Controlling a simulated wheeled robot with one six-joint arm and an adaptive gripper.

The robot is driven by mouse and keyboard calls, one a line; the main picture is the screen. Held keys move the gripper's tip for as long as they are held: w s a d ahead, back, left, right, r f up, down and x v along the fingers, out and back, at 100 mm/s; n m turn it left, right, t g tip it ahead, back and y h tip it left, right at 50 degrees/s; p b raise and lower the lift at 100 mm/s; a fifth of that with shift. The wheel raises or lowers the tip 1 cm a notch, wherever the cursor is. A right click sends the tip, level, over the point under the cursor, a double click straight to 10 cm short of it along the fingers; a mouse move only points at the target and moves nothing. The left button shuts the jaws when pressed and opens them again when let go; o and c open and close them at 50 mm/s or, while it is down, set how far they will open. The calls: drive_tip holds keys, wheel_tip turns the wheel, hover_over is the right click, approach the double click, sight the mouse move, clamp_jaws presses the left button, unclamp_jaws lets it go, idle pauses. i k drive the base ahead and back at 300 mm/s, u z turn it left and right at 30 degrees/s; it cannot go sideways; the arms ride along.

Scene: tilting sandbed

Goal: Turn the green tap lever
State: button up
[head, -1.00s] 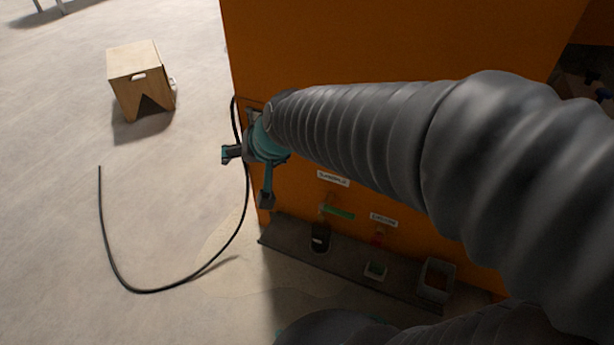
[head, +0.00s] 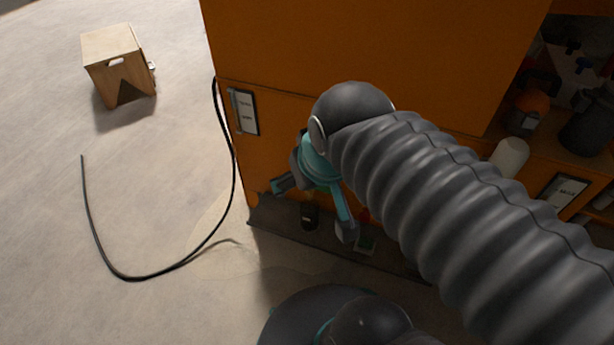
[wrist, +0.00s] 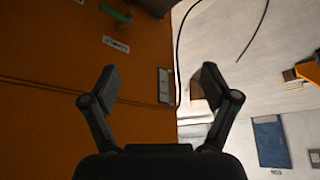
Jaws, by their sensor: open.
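The green tap lever (wrist: 117,14) shows at the top left of the wrist view, on the orange cabinet front, with a white label beside it. My gripper's fingers are spread wide and hold nothing. In the wrist view my gripper (wrist: 159,82) faces the cabinet's edge, and the lever lies beyond the left finger, apart from it. My gripper and arm hide most of the tap area in the head view.
A dark cup (head: 310,217) stands on the low ledge (head: 268,228) under the taps. A card holder (head: 243,111) is on the cabinet (head: 350,40). A black hose (head: 150,277) lies on the floor, and a wooden stool (head: 115,62) stands at left. Open shelves are at right.

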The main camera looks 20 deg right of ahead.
sight(327, 190)
drive_tip(key=z, duration=0.4)
drive_tip(key=k, duration=1.6)
drive_tip(key=u, duration=0.4)
